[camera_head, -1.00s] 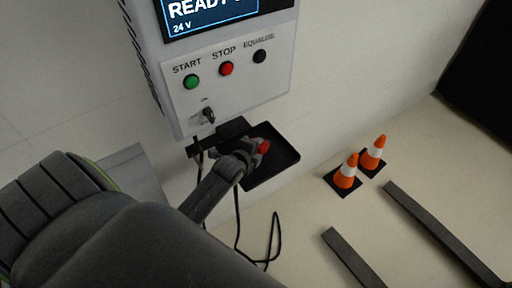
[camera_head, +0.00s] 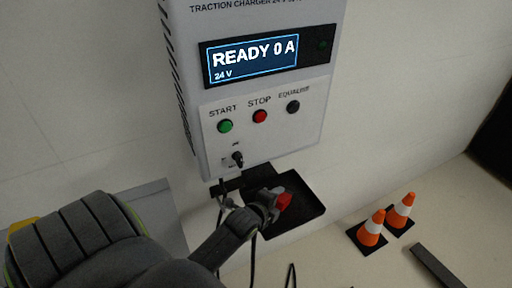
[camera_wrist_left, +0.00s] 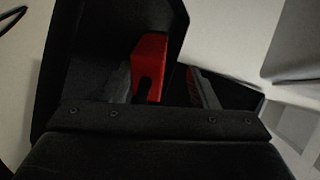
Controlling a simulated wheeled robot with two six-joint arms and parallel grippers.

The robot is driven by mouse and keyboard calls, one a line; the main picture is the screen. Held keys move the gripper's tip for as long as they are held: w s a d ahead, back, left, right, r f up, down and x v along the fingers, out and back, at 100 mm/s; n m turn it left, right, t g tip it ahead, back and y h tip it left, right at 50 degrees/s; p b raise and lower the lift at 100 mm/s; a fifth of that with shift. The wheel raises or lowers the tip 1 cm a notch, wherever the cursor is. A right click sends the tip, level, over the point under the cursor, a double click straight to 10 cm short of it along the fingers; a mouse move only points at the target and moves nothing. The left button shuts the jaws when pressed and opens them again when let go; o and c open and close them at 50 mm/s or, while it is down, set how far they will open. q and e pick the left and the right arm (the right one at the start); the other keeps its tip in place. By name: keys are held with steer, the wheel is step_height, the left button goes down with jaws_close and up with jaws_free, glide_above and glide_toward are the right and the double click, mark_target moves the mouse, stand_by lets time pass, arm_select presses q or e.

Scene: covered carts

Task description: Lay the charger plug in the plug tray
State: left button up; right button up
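The red charger plug (camera_head: 284,201) is over or in the black plug tray (camera_head: 312,212) below the charger cabinet. My left gripper (camera_head: 270,204) is at the plug, above the tray. In the left wrist view the plug (camera_wrist_left: 150,62) shows between the two fingers (camera_wrist_left: 162,85), close to the left finger. A clear gap separates it from the right finger, so the gripper looks open. The tray's dark floor and walls (camera_wrist_left: 95,50) surround the plug there. Whether the plug rests fully on the floor is hard to tell. My right gripper is not in view.
The charger cabinet (camera_head: 262,90) hangs on the wall above the tray, its screen reading READY 0 A. A black key-like knob (camera_head: 238,159) sits below the buttons. Dark cables hang near my gripper. Two orange cones (camera_head: 372,228) stand on the floor at right.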

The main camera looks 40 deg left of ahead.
arm_select(q)
steer(key=b+v, duration=0.1)
steer(key=v, duration=1.2)
steer(key=shift+r+b, duration=0.2)
steer(key=shift+b, duration=0.15)
steer(key=shift+s+d, duration=0.1)
steer(key=shift+s, duration=0.05)
